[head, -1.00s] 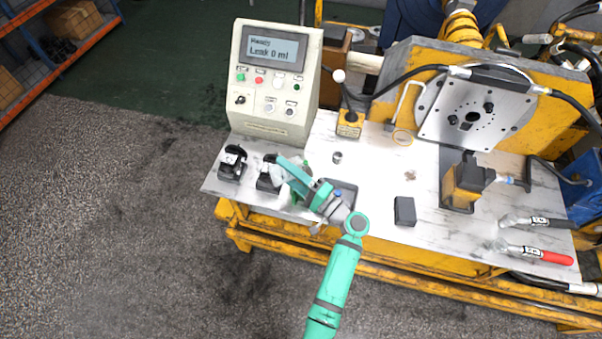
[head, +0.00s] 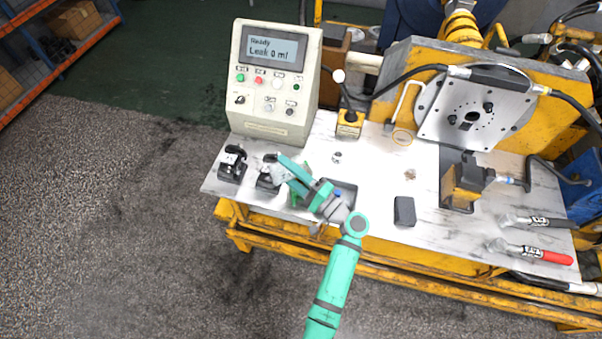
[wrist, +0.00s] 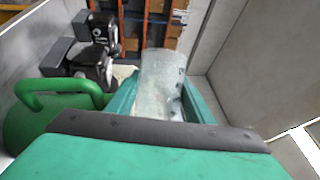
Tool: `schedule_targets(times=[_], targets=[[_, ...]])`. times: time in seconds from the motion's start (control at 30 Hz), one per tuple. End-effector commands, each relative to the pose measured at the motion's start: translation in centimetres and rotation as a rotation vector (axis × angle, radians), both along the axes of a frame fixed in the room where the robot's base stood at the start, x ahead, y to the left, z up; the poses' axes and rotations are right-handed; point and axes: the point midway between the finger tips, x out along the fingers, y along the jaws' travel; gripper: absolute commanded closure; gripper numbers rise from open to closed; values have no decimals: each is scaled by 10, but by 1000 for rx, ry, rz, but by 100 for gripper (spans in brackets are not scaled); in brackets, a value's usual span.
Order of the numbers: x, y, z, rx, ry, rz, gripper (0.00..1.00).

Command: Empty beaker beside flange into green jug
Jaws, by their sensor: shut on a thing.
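My gripper (head: 291,170) is shut on a clear, colourless beaker (wrist: 163,78), which stands out between the fingers in the wrist view. In the head view the beaker (head: 281,176) is mostly hidden by the gripper; I cannot tell its exact tilt or what it holds. The green jug (wrist: 45,120) is beside the gripper on the left in the wrist view, its handle showing. In the head view only slivers of the jug (head: 294,199) show under the gripper. The square metal flange plate (head: 468,116) is on the yellow motor block, well away to the right.
Two black clamps (head: 232,165) stand at the bench's left end, one close to the gripper. The control box (head: 272,85) reads "Leak 0 ml". A dark block (head: 404,211) and two handled tools (head: 540,254) lie to the right. The bench middle (head: 375,165) is mostly clear.

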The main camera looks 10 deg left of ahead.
Motion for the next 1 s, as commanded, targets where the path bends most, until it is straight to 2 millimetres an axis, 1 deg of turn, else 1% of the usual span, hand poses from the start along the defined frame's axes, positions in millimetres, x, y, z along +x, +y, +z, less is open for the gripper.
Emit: schedule_targets(times=[0.4, 0.47, 0.7, 0.8, 1.0], targets=[[0, -1, 0, -5, -6, -1, 78], [-1, 0, 0, -36, -35, -1, 78], [-7, 7, -5, -265, -249, -2, 78], [-8, 8, -6, -293, -275, -2, 78], [-8, 8, -6, -295, -276, -1, 78]])
